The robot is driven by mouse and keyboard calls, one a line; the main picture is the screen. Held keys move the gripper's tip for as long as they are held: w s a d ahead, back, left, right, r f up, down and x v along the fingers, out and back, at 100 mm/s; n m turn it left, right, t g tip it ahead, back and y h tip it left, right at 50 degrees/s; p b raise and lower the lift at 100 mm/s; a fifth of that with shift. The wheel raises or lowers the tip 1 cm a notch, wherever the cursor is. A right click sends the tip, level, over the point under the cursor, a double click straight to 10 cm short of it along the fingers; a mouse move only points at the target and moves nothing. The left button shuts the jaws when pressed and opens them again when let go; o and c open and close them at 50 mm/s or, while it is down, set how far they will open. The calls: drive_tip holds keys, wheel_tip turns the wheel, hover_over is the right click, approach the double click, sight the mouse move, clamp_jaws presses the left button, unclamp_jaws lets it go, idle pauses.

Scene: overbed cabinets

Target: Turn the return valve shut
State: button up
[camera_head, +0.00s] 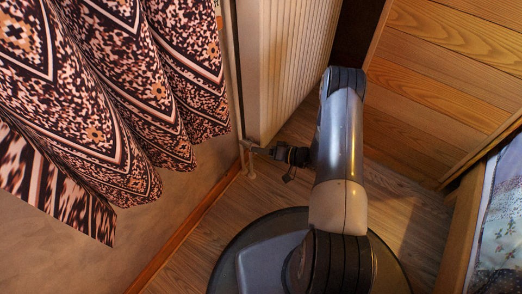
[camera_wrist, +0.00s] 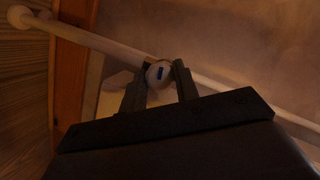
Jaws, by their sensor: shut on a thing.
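The return valve is a small round pale knob with a blue mark (camera_wrist: 158,72), in the middle of the wrist view. My gripper (camera_wrist: 160,80) has one finger on each side of the knob and is shut on it. A white pipe (camera_wrist: 110,38) runs slantwise just behind the knob. In the head view my gripper (camera_head: 252,148) is at the bottom corner of the white radiator (camera_head: 290,65), by the pipe. The knob itself is too small and covered to make out there.
A patterned curtain (camera_head: 95,100) hangs at the left, close to the radiator. Wooden panelling (camera_head: 440,90) stands at the right, with a bed edge (camera_head: 500,215) below it. Some wooden floor (camera_head: 205,240) is clear between the wall and my base.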

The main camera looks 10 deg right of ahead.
drive_tip(key=m+t, duration=0.2)
drive_tip(key=m, duration=0.7)
drive_tip(key=m+t+y, duration=0.1)
drive_tip(key=m+t, duration=0.2)
drive_tip(key=m, duration=0.7)
drive_tip(key=m+t+y, duration=0.1)
drive_tip(key=m+t, duration=0.1)
drive_tip(key=m, duration=0.8)
drive_tip(key=shift+f, duration=0.35)
drive_tip(key=shift+m+t, duration=0.3)
drive_tip(key=shift+m, duration=0.2)
drive_tip(key=o, duration=1)
drive_tip(key=shift+c, duration=0.2)
